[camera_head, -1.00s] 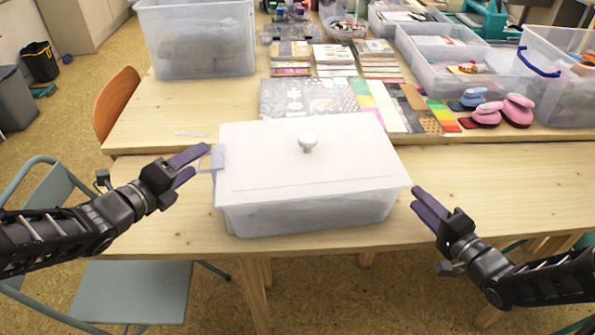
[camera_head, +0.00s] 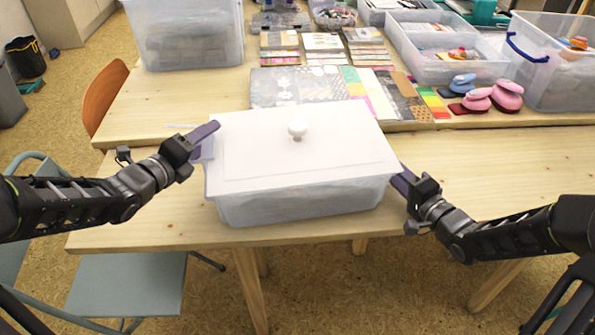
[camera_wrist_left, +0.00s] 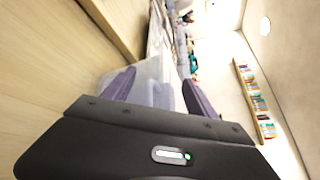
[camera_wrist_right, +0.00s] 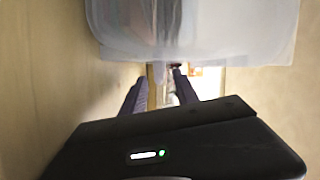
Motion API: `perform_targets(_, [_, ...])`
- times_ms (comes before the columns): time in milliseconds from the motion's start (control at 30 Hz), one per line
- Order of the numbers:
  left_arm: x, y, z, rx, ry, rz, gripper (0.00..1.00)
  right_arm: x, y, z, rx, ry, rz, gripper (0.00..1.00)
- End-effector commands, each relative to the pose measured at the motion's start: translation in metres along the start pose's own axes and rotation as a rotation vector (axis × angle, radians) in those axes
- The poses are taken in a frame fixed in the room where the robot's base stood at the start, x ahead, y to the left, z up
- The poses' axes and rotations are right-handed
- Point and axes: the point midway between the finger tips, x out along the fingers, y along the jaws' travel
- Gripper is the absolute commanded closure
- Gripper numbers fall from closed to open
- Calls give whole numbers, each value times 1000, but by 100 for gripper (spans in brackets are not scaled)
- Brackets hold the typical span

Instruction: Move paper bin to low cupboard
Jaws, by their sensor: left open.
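A translucent plastic bin (camera_head: 300,205) with a white lid and round white knob sits on the front wooden table; I take it as the paper bin. My left gripper (camera_head: 208,138) is open at the bin's left end, by its side handle; the translucent plastic shows between and beyond its fingers in the left wrist view (camera_wrist_left: 158,95). My right gripper (camera_head: 399,175) is at the bin's right end, its fingertips partly hidden by the bin. In the right wrist view its fingers are apart, close under the bin's wall (camera_wrist_right: 200,30). A pale cabinet (camera_head: 65,22) stands far back left; I cannot tell if it is the low cupboard.
A rear table holds patterned paper sheets (camera_head: 310,85), pink stamps (camera_head: 508,95), a large translucent box (camera_head: 188,35) and open trays (camera_head: 450,68). A grey-green chair (camera_head: 130,285) is at the front left, an orange chair (camera_head: 105,95) behind. The front table's right side is clear.

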Motion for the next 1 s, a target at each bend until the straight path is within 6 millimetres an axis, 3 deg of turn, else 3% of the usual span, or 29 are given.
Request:
perform_targets(367, [7,0,0,0,-1,0,34,7,0,0,0,1,0,64])
perform_targets(800, [7,0,0,0,0,0,69,7,0,0,0,1,0,99])
perform_targets(1000, [7,0,-1,0,2,0,85,6,0,0,0,1,1,100])
